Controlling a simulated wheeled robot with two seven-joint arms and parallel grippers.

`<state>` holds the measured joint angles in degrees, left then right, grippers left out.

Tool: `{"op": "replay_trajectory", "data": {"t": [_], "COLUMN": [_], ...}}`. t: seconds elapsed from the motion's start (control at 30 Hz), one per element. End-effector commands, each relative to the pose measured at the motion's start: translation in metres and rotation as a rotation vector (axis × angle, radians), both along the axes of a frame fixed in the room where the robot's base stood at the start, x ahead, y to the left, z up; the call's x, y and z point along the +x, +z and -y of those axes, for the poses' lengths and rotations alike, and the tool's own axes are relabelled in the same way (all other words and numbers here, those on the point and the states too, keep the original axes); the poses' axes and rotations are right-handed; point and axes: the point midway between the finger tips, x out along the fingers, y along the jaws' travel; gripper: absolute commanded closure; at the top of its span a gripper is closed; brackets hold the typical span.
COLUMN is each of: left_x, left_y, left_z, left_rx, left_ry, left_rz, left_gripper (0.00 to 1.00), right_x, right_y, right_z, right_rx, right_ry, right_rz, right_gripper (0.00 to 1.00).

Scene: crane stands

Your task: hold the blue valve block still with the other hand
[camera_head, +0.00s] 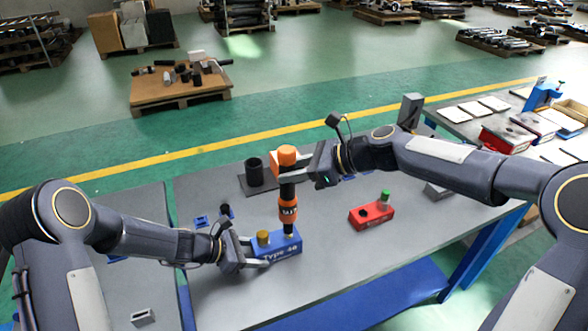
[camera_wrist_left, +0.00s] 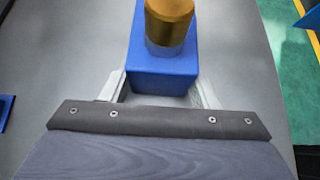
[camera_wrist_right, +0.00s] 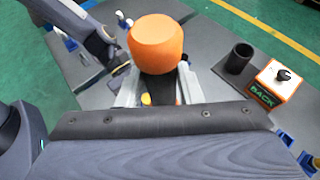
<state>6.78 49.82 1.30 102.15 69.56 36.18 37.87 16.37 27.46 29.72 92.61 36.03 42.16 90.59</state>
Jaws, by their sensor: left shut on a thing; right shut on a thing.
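The blue valve block (camera_head: 282,249), marked TYPE 48, lies on the grey table with a brass-coloured cap on top. My left gripper (camera_head: 258,264) is shut on its left end; the left wrist view shows the block (camera_wrist_left: 163,75) between the fingers, under the brass cap (camera_wrist_left: 168,22). My right gripper (camera_head: 300,172) is shut on an upright orange and black tool (camera_head: 288,190), whose lower end is at the right part of the block. Its orange top (camera_wrist_right: 156,44) fills the middle of the right wrist view. Whether the tool's tip touches the block is hard to tell.
A red block (camera_head: 371,215) with a green cap stands to the right. A dark cylinder holder (camera_head: 255,172) stands behind, beside a white-topped orange box (camera_wrist_right: 273,82) marked BACK. Small blue parts (camera_head: 202,221) lie at the left. The table's front right is clear.

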Motion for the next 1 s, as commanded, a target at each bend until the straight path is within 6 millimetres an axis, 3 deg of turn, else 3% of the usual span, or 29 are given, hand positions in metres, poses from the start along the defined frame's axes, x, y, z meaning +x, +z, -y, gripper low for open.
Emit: {"op": "replay_trajectory", "data": {"t": [1.0], "left_x": [0.001], "left_y": [0.001], "left_z": [0.0], "left_rx": [-0.001], "left_ry": [0.001], "left_rz": [0.001], "left_gripper": [0.77], "right_x": [0.0], "right_y": [-0.014], "right_z": [-0.001], "right_rx": [0.002], "right_ry": [0.0], "right_rz": [0.003], "right_gripper": [1.0]}}
